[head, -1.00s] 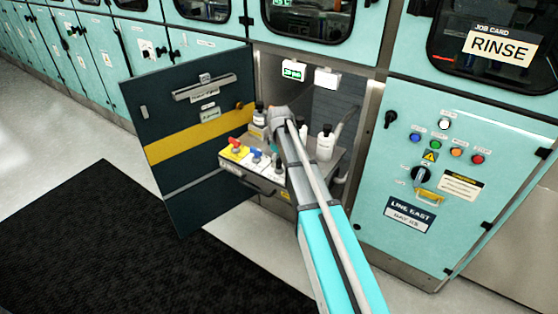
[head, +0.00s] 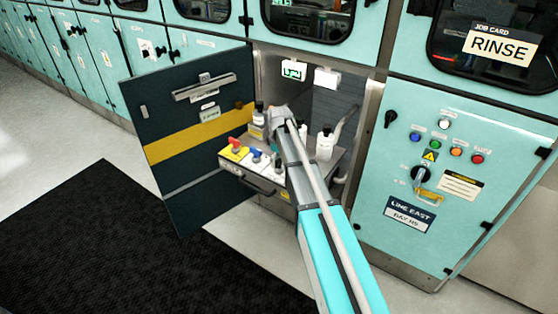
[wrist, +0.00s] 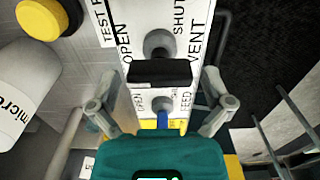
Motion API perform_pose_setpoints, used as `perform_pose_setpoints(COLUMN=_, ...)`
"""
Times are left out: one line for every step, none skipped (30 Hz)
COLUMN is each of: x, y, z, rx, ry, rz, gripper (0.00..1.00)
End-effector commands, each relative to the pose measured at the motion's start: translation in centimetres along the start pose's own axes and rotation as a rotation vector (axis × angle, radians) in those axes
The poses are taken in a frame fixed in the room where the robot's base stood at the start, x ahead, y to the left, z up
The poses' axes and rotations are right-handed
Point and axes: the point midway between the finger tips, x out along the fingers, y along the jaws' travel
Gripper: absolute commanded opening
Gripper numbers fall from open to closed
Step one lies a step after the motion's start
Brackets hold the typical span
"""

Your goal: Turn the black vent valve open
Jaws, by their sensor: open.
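The black vent valve handle (wrist: 160,72) shows in the wrist view as a bar lying crosswise on a white plate (wrist: 136,12), below a grey round hub (wrist: 158,44). The plate is marked OPEN, SHUT and VENT. My gripper (wrist: 158,80) is open, with one finger on each side of the handle. I cannot tell whether the fingers touch it. A blue feed valve handle (wrist: 163,122) sits just below, partly hidden by my gripper's teal body. In the head view my arm hides much of the gripper and the vent valve.
The wrist view shows a white bottle (wrist: 25,95) and a yellow cap (wrist: 48,17) at left.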

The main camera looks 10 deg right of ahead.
Motion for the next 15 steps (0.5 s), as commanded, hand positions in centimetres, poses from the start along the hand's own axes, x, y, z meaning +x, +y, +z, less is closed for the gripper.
perform_pose_setpoints(x=0.00, y=0.00, z=-0.02, rx=0.000, ry=0.000, rz=0.000, gripper=1.00)
perform_pose_setpoints(x=0.00, y=0.00, z=-0.03, rx=0.000, ry=0.000, rz=0.000, gripper=1.00)
perform_pose_setpoints(x=0.00, y=0.00, z=-0.03, rx=0.001, ry=0.001, rz=0.000, gripper=1.00)
perform_pose_setpoints(x=0.00, y=0.01, z=-0.03, rx=0.003, ry=0.001, rz=0.000, gripper=1.00)
perform_pose_setpoints(x=-0.01, y=0.01, z=-0.04, rx=0.005, ry=0.001, rz=0.000, gripper=1.00)
perform_pose_setpoints(x=-0.01, y=0.01, z=-0.04, rx=0.009, ry=0.001, rz=0.000, gripper=1.00)
perform_pose_setpoints(x=-0.01, y=0.01, z=-0.04, rx=0.013, ry=0.001, rz=0.000, gripper=1.00)
perform_pose_setpoints(x=-0.01, y=0.01, z=-0.04, rx=0.018, ry=0.001, rz=0.000, gripper=1.00)
perform_pose_setpoints(x=-0.01, y=0.01, z=-0.04, rx=0.026, ry=0.001, rz=0.000, gripper=1.00)
perform_pose_setpoints(x=-0.01, y=0.01, z=-0.04, rx=0.033, ry=0.001, rz=0.000, gripper=1.00)
perform_pose_setpoints(x=-0.01, y=0.01, z=-0.04, rx=0.042, ry=0.001, rz=0.000, gripper=1.00)
perform_pose_setpoints(x=-0.01, y=0.01, z=-0.04, rx=0.056, ry=0.001, rz=0.000, gripper=1.00)
perform_pose_setpoints(x=-0.01, y=0.01, z=-0.05, rx=0.066, ry=0.001, rz=0.000, gripper=1.00)
perform_pose_setpoints(x=-0.01, y=0.01, z=-0.05, rx=0.080, ry=0.001, rz=0.000, gripper=1.00)
perform_pose_setpoints(x=-0.01, y=0.01, z=-0.05, rx=0.098, ry=0.001, rz=0.000, gripper=1.00)
